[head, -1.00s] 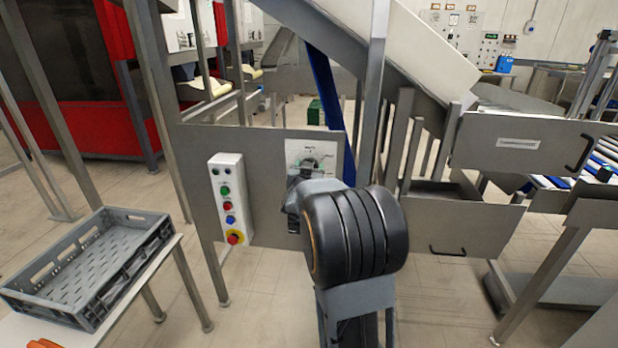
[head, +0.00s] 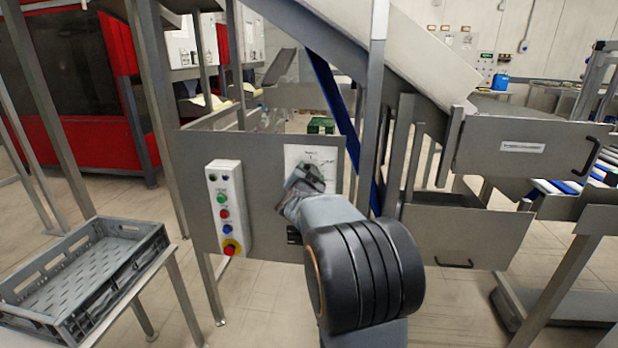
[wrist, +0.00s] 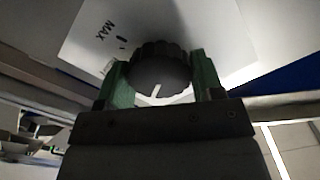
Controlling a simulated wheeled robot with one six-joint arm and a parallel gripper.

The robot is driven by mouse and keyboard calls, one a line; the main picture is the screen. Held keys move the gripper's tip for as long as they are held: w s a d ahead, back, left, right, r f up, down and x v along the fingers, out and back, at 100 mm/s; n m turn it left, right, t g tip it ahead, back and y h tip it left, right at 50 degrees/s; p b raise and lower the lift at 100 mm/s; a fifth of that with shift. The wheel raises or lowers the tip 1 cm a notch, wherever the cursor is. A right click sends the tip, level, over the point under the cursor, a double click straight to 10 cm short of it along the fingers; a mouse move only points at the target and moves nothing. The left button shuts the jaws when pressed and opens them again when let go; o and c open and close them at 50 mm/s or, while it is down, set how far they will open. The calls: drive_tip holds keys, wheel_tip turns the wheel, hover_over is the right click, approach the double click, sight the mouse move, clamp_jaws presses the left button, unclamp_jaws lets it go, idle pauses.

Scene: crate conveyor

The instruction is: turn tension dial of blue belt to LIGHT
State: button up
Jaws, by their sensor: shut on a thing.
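The tension dial (wrist: 158,68) is a dark ribbed knob with a white pointer line, on a white label plate (wrist: 190,25) with the word MAX at its upper left in the wrist view. My gripper (wrist: 158,82) has its green fingers on both sides of the dial and is shut on it. In the head view, my gripper (head: 308,178) is at the label plate on the grey panel, and my wrist hides most of the dial. The LIGHT mark cannot be read in either view. The blue belt (head: 335,110) slopes down behind the panel.
A white button box (head: 228,205) with coloured buttons and a red stop knob is left of my gripper on the panel (head: 262,160). A grey crate (head: 85,270) stands on a table at lower left. Drawers with black handles (head: 454,262) are on the right.

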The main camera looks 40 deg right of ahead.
drive_tip(key=o, duration=0.9)
drive_tip(key=shift+p+v, duration=0.8)
drive_tip(key=shift+v, duration=6.1)
drive_tip(key=shift+r, duration=0.1)
